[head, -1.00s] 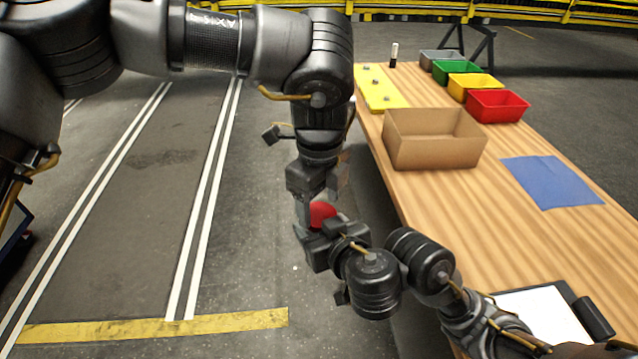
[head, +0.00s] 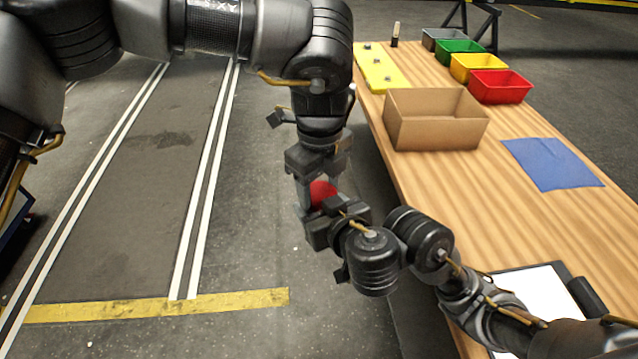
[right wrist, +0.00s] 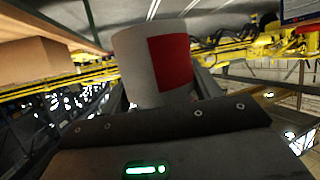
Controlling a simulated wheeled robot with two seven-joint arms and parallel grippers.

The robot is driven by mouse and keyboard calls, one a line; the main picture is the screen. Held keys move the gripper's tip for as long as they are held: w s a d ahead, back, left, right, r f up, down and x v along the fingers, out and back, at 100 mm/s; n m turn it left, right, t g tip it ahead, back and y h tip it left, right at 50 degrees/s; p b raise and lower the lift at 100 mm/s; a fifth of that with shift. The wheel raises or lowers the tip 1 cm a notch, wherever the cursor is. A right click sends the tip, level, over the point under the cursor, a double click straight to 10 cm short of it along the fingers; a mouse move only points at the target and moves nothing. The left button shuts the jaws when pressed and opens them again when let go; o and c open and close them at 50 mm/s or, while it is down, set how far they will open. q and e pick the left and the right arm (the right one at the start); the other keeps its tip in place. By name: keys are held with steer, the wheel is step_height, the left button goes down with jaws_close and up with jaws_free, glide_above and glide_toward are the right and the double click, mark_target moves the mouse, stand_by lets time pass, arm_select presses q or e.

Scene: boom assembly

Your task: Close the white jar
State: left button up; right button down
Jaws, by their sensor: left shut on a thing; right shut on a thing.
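The white jar (right wrist: 136,66) shows in the right wrist view as a pale cylinder with a red patch (right wrist: 172,62) on its side. It stands between the fingers of my right gripper (right wrist: 165,98), which is shut on it. In the head view a red part (head: 322,192) shows between my two grippers; I cannot tell there whether it is a lid or the patch. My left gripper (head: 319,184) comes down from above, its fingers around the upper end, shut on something. My right gripper (head: 322,212) is just below it. The jar's rim and lid are largely hidden.
The grippers meet over the floor, left of the wooden table (head: 480,215). On the table are a cardboard box (head: 435,125), a yellow board (head: 380,72), red (head: 500,88), yellow (head: 477,68), green (head: 459,52) and grey bins, a blue cloth (head: 552,163) and a clipboard (head: 540,300).

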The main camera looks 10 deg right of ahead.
arm_select(q)
steer(key=m, duration=1.1)
steer(key=shift+m, duration=0.3)
steer(key=o, duration=1.1)
steer(key=shift+r, duration=2.25)
steer(key=shift+c, duration=0.3)
